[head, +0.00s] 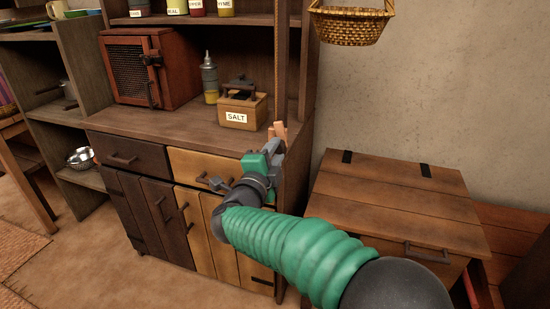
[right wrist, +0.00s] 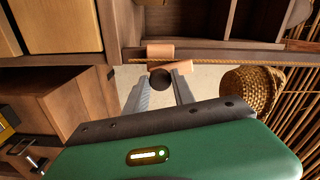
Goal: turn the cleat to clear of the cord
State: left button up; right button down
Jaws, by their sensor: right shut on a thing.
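The cleat (head: 279,131) is a small pale wooden piece on the front post of the shelf unit, just past my right gripper (head: 266,160). In the right wrist view the cleat (right wrist: 172,68) shows as a pale, slightly tilted bar with a dark round knob in front. My right gripper (right wrist: 162,88) has its two grey fingers either side of that knob, shut on it. The thin tan cord (right wrist: 225,63) runs along the post, close by the cleat. A second pale block (right wrist: 160,50) sits on the cord's other side. My left gripper is out of view.
A wicker basket (head: 350,25) hangs to the right of the post. A wooden chest (head: 395,190) stands below it. The counter holds a salt box (head: 243,108), a bottle (head: 210,78) and a red mesh-door cabinet (head: 148,68). Drawers and doors lie behind my arm.

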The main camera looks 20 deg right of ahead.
jog(key=shift+f+m, duration=0.1)
jog(key=shift+m, duration=0.3)
jog(key=c, duration=1.4)
grip_release()
jog(key=o, duration=0.3)
jog(key=shift+w+f, duration=0.1)
jog(key=shift+w, duration=0.1)
jog(key=shift+o, duration=0.2)
jog(key=shift+s, duration=0.1)
